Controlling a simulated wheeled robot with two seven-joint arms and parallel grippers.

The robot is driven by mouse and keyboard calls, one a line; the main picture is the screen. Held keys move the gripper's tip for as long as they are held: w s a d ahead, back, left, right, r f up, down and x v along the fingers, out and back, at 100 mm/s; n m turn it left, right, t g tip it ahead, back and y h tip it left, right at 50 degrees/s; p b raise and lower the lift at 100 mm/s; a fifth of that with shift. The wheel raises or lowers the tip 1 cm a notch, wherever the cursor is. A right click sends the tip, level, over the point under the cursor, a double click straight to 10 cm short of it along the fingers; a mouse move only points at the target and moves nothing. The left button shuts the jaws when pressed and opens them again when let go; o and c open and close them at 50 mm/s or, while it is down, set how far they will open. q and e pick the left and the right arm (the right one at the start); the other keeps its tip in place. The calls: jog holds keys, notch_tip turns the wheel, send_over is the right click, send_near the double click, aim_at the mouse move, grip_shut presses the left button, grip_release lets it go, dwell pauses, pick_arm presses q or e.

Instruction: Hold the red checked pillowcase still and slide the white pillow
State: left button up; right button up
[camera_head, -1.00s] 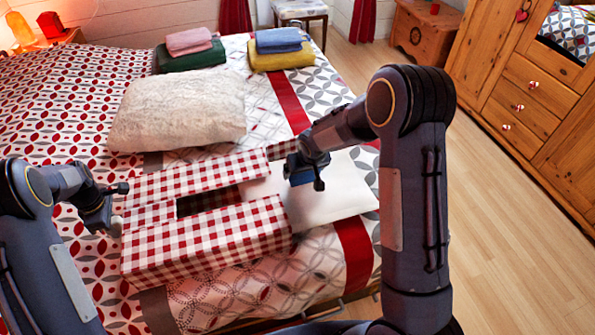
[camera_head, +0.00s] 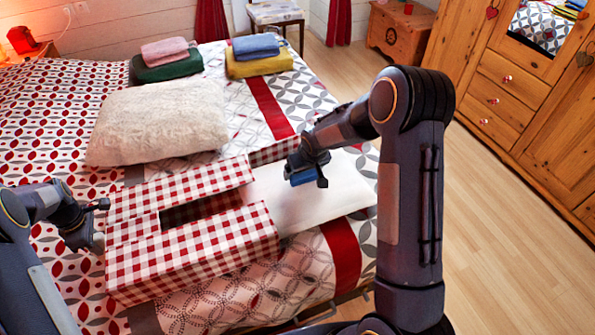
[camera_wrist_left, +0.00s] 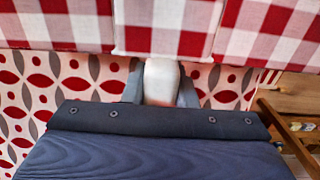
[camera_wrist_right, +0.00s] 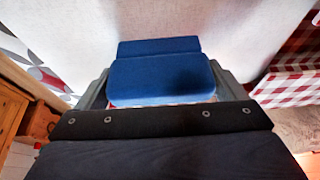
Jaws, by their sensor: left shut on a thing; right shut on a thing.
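The red checked pillowcase (camera_head: 200,256) lies on the bed, with a dark gap (camera_head: 198,208) in its top. The white pillow (camera_head: 325,196) sticks out of its right end; the part inside is hidden. My left gripper (camera_head: 98,226) is at the case's left end, shut on a white block (camera_wrist_left: 161,81) beside the checked cloth. My right gripper (camera_head: 308,172) is over the pillow's exposed part, shut on a blue block (camera_wrist_right: 159,77), which also shows in the head view (camera_head: 304,177). The white pillow surface spreads behind the block in the right wrist view.
A cream pillow (camera_head: 160,122) lies behind the case. Folded towels in green (camera_head: 165,67), pink (camera_head: 164,51), yellow (camera_head: 259,65) and blue (camera_head: 255,47) lie at the far side. A wooden wardrobe (camera_head: 520,90) stands right, beyond clear floor.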

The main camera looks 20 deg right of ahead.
jog(key=shift+d, duration=0.1)
jog(key=shift+w+d, duration=0.1)
jog(key=shift+d, duration=1.9)
jog(key=shift+d, duration=1.6)
jog(key=o, duration=0.9)
jog(key=shift+r, duration=0.15)
jog(key=v, duration=1.1)
jog(key=shift+s+r, duration=0.25)
jog(key=shift+r, duration=0.1)
